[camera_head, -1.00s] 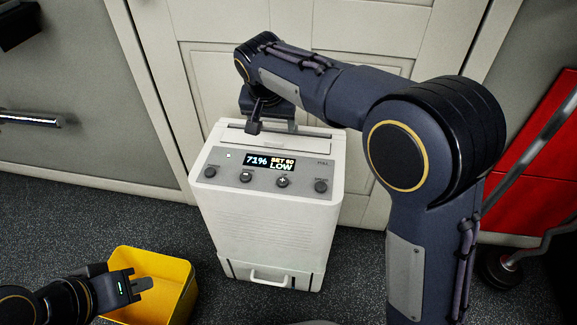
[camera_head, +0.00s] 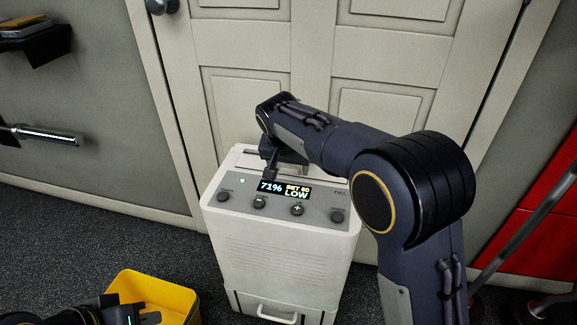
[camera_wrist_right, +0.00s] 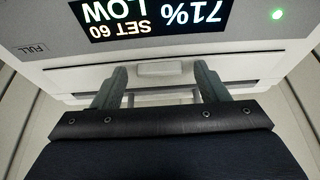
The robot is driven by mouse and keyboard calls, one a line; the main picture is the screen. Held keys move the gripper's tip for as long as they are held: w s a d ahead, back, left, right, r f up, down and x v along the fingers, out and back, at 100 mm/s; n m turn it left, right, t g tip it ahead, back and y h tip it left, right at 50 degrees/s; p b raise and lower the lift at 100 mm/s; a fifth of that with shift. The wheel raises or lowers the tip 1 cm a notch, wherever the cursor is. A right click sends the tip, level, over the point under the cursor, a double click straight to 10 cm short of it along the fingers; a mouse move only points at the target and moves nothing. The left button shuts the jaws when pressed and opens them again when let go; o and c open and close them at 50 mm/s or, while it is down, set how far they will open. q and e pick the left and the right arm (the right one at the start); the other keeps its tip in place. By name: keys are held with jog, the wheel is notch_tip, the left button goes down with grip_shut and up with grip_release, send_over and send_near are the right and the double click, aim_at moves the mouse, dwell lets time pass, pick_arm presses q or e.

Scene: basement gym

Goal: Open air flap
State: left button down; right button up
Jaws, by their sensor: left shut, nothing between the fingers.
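A white dehumidifier (camera_head: 281,255) stands upright on the floor in the head view, its panel lit with "71% SET 60 LOW". Its air flap (camera_head: 245,160) is on the top behind the panel, partly hidden by my right arm; it looks nearly flat, but I cannot tell whether it is raised. My right gripper (camera_head: 270,165) is over the top beside the display. In the right wrist view its two fingers (camera_wrist_right: 160,88) are apart, with a small pale tab (camera_wrist_right: 160,69) of the top between them; contact is unclear. My left gripper (camera_head: 150,318) is shut and empty at the lower left.
A yellow bin (camera_head: 165,297) is on the floor by my left gripper. A panelled door (camera_head: 240,40) is close behind the dehumidifier. A red cabinet (camera_head: 535,245) and metal bars are at the right. A rack (camera_head: 40,135) is on the left wall.

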aim_at(291, 167)
jog(key=c, duration=1)
jog(key=shift+o, duration=0.2)
jog(key=shift+r+p, duration=0.25)
jog(key=shift+p, duration=0.35)
jog(key=p, duration=0.3)
jog(key=r+g+p, duration=0.1)
jog(key=p, duration=0.2)
jog(key=w+g+p, duration=0.1)
jog(key=p, duration=0.2)
jog(key=shift+d+r+y+p, duration=0.25)
jog(key=shift+r+y+p, duration=0.1)
jog(key=shift+r+y, duration=0.05)
jog(key=g+p, duration=0.2)
jog(key=p, duration=0.3)
jog(key=w+g+y+p, duration=0.1)
jog(key=g+p, duration=0.1)
jog(key=p, duration=0.4)
jog(key=shift+w+d+r, duration=0.15)
jog(key=shift+w+d, duration=0.05)
jog(key=shift+w, duration=0.1)
jog(key=shift+w+d+g+p, duration=0.1)
jog(key=shift+w+g+p, duration=0.15)
jog(key=shift+p, duration=0.5)
jog(key=o, duration=1)
jog(key=shift+f, duration=0.2)
